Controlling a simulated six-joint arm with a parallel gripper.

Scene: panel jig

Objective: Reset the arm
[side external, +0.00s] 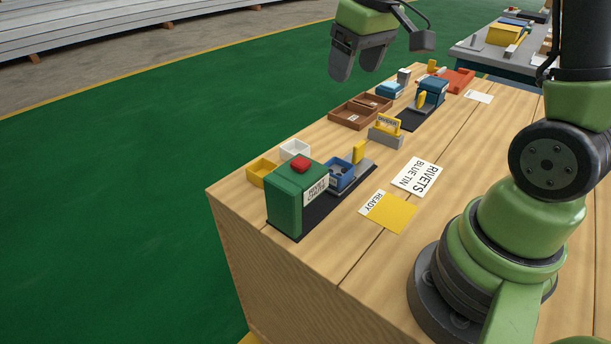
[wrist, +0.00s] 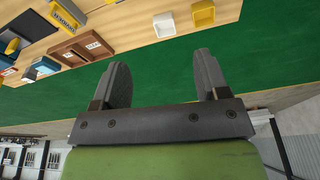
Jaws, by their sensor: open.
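My gripper (side external: 358,62) hangs high in the side external view, above and beyond the far edge of the wooden table. In the wrist view my gripper (wrist: 162,88) has its two dark fingers spread wide apart, with only green floor between them. It holds nothing and touches nothing. The tabletop with its boxes lies well below it.
On the wooden table (side external: 330,250) stand a green box with a red button (side external: 284,200), a blue bin (side external: 341,175), a brown tray (side external: 352,118), a yellow bin (side external: 262,172) and a white bin (side external: 295,149). A yellow READY card (side external: 390,212) lies flat. Air around my gripper is clear.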

